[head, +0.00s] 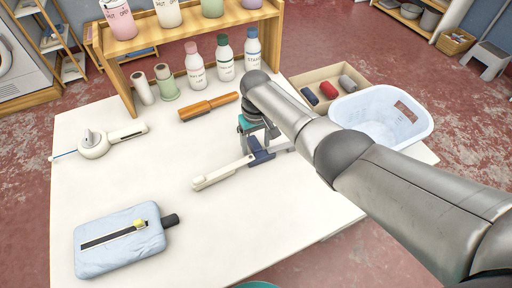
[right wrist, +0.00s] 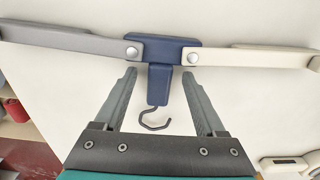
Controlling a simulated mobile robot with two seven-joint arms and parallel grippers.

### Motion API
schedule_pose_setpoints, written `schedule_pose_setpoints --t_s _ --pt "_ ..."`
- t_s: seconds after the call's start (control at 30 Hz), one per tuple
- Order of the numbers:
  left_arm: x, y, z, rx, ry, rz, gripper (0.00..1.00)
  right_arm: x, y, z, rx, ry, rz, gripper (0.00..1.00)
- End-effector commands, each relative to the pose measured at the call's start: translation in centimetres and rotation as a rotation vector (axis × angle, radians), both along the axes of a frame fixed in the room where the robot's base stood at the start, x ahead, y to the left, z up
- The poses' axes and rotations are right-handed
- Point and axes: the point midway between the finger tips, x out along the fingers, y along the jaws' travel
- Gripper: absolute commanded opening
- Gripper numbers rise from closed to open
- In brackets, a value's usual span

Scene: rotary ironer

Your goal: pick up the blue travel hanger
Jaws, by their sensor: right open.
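The blue travel hanger lies on the white table, with a navy hub (head: 262,153), a cream arm (head: 222,173) and a grey arm, partly behind my right gripper in the head view. In the right wrist view its navy hub (right wrist: 160,58) is at top centre, with the grey arm to the left, the cream arm to the right and a dark hook pointing toward my gripper. My right gripper (right wrist: 160,74) is open. Its fingertips show on either side of the hub's narrow stem, with a gap at each side. My left gripper is out of view.
A steam-iron-like white tool (head: 94,145), a light-blue pouch (head: 119,240) and an orange-handled roller (head: 208,107) lie on the table (head: 180,215). Bottles (head: 224,60) stand at the back by a wooden shelf (head: 195,28). A translucent tub (head: 385,118) and a tray of small rolls (head: 312,78) are at right.

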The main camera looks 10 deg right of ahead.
Motion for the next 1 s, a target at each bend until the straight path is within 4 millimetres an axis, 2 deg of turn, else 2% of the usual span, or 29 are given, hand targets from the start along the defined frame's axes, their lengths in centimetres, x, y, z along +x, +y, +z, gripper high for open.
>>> schedule_pose_setpoints --t_s 0.23,0.83,0.87,1.0 --pt "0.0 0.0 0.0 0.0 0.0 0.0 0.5 0.01 0.0 -0.02 0.0 0.0 0.0 0.7" --pt "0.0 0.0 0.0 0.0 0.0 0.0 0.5 0.0 -0.02 -0.01 0.0 0.0 -0.001 0.03" --pt "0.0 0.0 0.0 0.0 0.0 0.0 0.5 0.0 -0.02 -0.01 0.0 0.0 -0.001 0.0" --pt "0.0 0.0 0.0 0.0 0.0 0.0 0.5 0.0 -0.03 -0.01 0.0 0.0 -0.001 0.0"
